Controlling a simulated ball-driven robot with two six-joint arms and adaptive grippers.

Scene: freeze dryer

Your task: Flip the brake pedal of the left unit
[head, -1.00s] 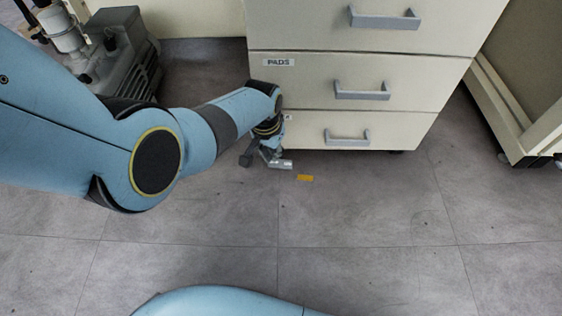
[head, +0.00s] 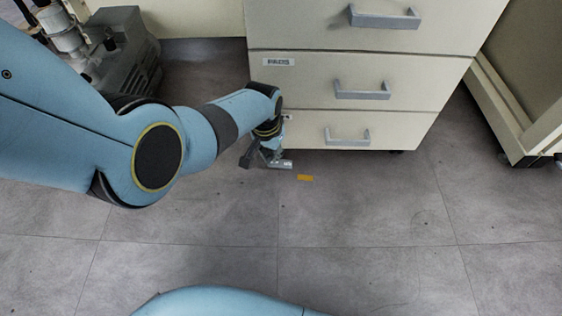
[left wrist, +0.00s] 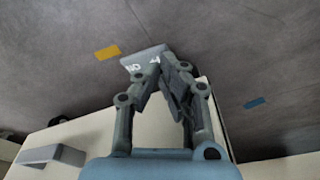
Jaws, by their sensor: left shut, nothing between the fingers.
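The left unit is a cream drawer cabinet (head: 350,66) with grey handles. Its brake pedal (head: 282,163) is a small grey plate low at the cabinet's front left corner, just above the floor. In the left wrist view the pedal (left wrist: 143,60) shows white lettering that I cannot read fully. My left gripper (head: 262,158) points down beside the pedal. In the left wrist view its shut fingertips (left wrist: 169,60) overlap the pedal's edge and hide part of it. I cannot tell whether they touch it. My right gripper is out of view.
A yellow floor mark (head: 305,178) lies in front of the pedal. A blue mark (left wrist: 255,102) shows in the left wrist view. A grey pump (head: 122,62) stands at the left, and another cream unit (head: 525,85) at the right. The floor in front is clear.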

